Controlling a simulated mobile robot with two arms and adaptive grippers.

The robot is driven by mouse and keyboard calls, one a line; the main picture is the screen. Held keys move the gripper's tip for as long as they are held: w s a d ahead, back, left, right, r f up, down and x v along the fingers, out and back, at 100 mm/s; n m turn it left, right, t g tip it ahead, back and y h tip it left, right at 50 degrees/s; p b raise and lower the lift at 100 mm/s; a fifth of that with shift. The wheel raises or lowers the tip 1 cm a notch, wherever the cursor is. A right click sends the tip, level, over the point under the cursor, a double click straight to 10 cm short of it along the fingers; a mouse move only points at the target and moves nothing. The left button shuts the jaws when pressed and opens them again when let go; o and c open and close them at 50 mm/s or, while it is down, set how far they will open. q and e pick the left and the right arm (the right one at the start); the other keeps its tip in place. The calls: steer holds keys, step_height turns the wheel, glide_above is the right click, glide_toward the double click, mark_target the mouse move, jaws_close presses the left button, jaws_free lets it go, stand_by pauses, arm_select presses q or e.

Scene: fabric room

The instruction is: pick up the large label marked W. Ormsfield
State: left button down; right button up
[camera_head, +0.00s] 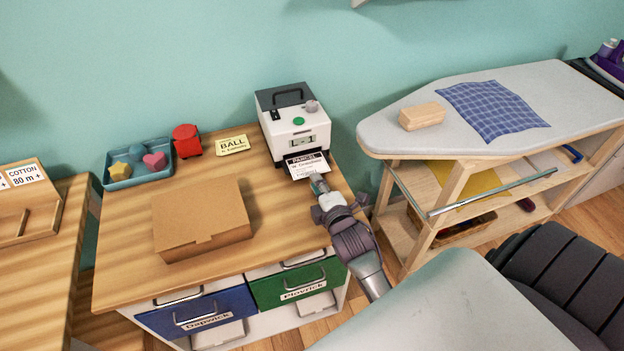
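A white label with a black PARCEL header (303,163) sticks out of the front slot of the white and black label printer (290,118). The line under the header seems to read W. Ormsfield, but it is small. My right gripper (318,183) reaches up from the lower right, its fingertips at the label's lower right edge. The fingers are too small and overlapped to tell whether they are open, or shut on the label. My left gripper is not in view.
A yellow BALL card (233,145), a red dispenser (187,141) and a teal tray (139,165) stand behind. An ironing board (550,95) is at right.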

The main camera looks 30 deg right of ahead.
mark_target(308, 165)
steer(key=shift+w+d+f, duration=0.15)
steer(key=shift+w, duration=0.55)
steer(key=shift+w+d+f, duration=0.1)
steer(key=shift+w+d, duration=0.1)
steer(key=shift+w, duration=0.5)
steer(key=shift+w+d+f, duration=0.1)
steer(key=shift+w, duration=0.3)
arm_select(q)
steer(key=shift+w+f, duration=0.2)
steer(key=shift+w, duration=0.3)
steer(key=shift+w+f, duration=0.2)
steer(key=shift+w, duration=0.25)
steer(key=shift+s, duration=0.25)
arm_select(e)
steer(key=shift+c, duration=0.3)
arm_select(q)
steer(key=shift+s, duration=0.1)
arm_select(e)
jaws_close()
